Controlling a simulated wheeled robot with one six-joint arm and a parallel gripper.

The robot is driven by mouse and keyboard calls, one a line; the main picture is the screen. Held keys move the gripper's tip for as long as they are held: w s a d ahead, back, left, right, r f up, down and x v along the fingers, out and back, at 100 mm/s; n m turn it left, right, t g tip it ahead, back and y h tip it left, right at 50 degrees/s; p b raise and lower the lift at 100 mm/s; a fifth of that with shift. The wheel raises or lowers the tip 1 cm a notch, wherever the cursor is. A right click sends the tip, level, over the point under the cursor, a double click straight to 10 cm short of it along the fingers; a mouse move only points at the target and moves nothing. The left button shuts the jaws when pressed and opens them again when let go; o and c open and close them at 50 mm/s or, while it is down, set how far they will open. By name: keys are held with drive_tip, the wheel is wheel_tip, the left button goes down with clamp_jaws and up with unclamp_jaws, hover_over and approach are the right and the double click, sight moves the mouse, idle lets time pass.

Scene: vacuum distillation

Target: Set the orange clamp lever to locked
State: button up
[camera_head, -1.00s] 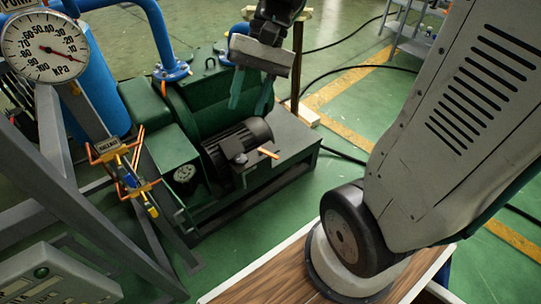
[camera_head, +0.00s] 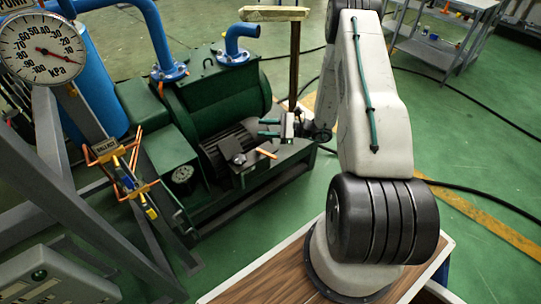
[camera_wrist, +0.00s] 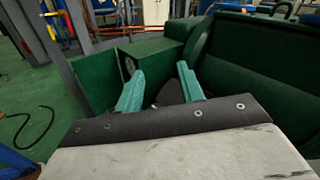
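The orange clamp lever (camera_head: 266,153) is a short bar on top of the dark fitting beside the black motor (camera_head: 229,145) of the green pump (camera_head: 218,95) in the head view. It points toward the lower right. My gripper (camera_head: 266,128) is just above and behind the lever in that picture, its teal fingers pointing left, apart and with nothing between them. I see no contact with the lever. In the wrist view the two fingers of my gripper (camera_wrist: 160,70) are spread in front of green pump housing. I cannot make out the lever there.
A pressure gauge (camera_head: 43,48) and a ballast valve with orange tubing (camera_head: 120,168) are on the grey frame at left. Blue pipes (camera_head: 168,70) rise from the pump. A wooden post (camera_head: 295,65) stands behind my gripper. Green floor at right is mostly open, with black cables.

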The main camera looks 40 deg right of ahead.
sight(270, 155)
drive_tip(key=s+d+f+m+t+h, duration=0.3)
drive_tip(key=f+m, duration=0.1)
drive_tip(key=f, duration=0.5)
drive_tip(key=s+d+f+m+t+h, duration=0.2)
drive_tip(key=s+d+f+m+h, duration=0.15)
drive_tip(key=f, duration=0.55)
drive_tip(key=shift+m+h, duration=0.25)
drive_tip(key=shift+m, duration=0.2)
drive_tip(key=x, duration=0.8)
drive_tip(key=shift+w+a+f, duration=0.1)
drive_tip(key=shift+w+a, duration=0.1)
drive_tip(key=shift+w, duration=0.05)
clamp_jaws()
